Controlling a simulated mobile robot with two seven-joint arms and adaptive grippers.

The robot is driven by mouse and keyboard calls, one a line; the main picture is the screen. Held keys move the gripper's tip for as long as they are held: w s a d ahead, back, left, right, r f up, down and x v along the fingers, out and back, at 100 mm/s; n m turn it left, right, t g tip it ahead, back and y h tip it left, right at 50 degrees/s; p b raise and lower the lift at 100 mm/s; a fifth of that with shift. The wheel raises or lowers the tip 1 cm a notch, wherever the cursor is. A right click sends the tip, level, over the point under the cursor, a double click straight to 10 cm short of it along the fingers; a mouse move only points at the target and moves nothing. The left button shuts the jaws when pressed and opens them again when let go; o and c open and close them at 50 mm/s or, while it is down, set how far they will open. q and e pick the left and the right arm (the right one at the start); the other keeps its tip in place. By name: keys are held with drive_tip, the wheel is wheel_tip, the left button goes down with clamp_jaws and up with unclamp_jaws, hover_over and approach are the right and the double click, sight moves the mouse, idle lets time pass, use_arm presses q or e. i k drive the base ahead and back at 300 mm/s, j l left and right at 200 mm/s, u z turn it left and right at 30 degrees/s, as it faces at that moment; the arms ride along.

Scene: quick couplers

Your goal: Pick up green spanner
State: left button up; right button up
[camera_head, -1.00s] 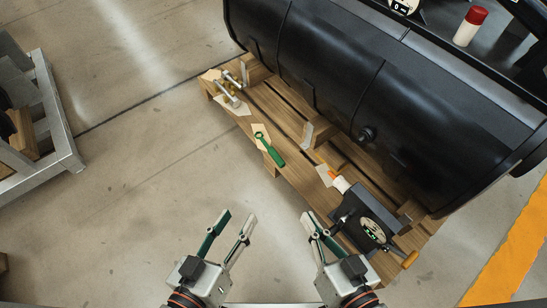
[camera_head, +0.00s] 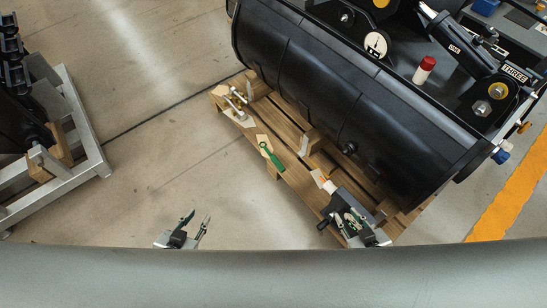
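The green spanner (camera_head: 271,156) lies on the near edge of the wooden pallet (camera_head: 297,180), on a light patch, with its ring end toward the upper left. My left gripper (camera_head: 200,220) is open and empty over the bare floor, below and left of the spanner. My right gripper (camera_head: 347,217) is in front of a dark device on the pallet's near right corner, below and right of the spanner. Its fingers overlap the device in view, and they look apart. Neither gripper touches the spanner.
A large black cylindrical attachment (camera_head: 330,95) rests on the pallet behind the spanner. Silver fittings (camera_head: 236,101) lie at the pallet's left end. A red-capped white can (camera_head: 424,70) stands on the machine. A grey metal frame (camera_head: 85,130) stands at left. The floor between is clear.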

sight(272, 157)
drive_tip(key=i+j+z, duration=0.1)
drive_tip(key=i+j, duration=1.3)
